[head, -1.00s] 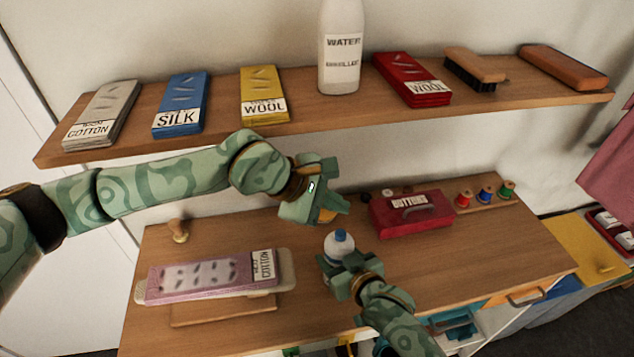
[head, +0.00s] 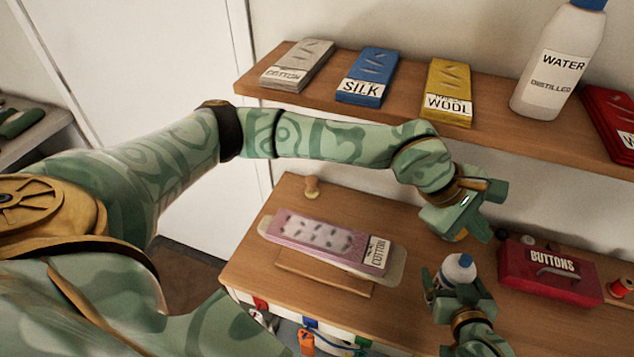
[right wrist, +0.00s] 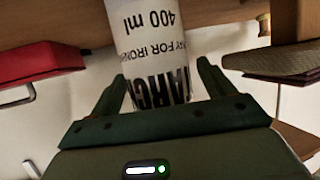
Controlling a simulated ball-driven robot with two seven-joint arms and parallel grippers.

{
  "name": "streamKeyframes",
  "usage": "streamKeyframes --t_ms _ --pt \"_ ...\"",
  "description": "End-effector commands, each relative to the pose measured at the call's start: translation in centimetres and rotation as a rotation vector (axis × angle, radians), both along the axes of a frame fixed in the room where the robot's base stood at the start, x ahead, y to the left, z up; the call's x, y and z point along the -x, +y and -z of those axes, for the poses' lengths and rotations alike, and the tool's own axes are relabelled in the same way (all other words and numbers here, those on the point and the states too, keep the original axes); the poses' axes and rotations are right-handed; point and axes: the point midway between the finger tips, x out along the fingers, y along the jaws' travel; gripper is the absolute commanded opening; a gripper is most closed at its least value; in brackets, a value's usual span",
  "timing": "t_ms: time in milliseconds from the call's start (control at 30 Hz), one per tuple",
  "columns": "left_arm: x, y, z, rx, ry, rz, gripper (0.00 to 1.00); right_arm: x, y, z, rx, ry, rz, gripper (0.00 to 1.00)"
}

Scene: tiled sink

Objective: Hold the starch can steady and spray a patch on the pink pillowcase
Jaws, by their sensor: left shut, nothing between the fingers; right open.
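The starch can (head: 459,268), white with a blue top, stands upright on the wooden table. In the right wrist view the can (right wrist: 160,65) shows upside-down lettering, part of it reading 400 ml. My right gripper (head: 455,288) is open, with its fingers on either side of the can. The right wrist view shows the right gripper (right wrist: 163,78) with a finger at each side of the can. My left gripper (head: 463,232) is shut and empty, in the air behind and above the can. The pink pillowcase (head: 308,235), with a white cotton label, lies folded on a small board left of the can.
A red buttons box (head: 545,280) stands right of the can. A small wooden knob (head: 311,187) stands behind the board. The shelf (head: 285,93) above holds cloth packs and a water bottle (head: 556,65).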

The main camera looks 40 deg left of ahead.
Motion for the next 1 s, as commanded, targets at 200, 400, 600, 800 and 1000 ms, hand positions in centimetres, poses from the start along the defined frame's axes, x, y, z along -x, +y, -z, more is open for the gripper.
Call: streamKeyframes --t_ms 200,400,600,800,1000 --pt "0.0 0.0 0.0 0.0 0.0 0.0 0.0 1.9 -1.3 -0.8 -0.001 0.001 0.0 0.81" --pt "0.0 0.0 0.0 0.0 0.0 0.0 0.0 5.6 -3.7 -2.6 0.001 0.002 0.0 0.81" --pt "0.0 0.0 0.0 0.0 0.0 0.0 0.0 8.4 -5.5 -4.0 0.001 0.002 0.0 0.81" --pt "0.0 0.0 0.0 0.0 0.0 0.0 0.0 9.3 -6.1 -4.5 0.001 0.001 0.0 0.81" --pt "0.0 0.0 0.0 0.0 0.0 0.0 0.0 9.3 -6.1 -4.5 0.001 0.001 0.0 0.81"
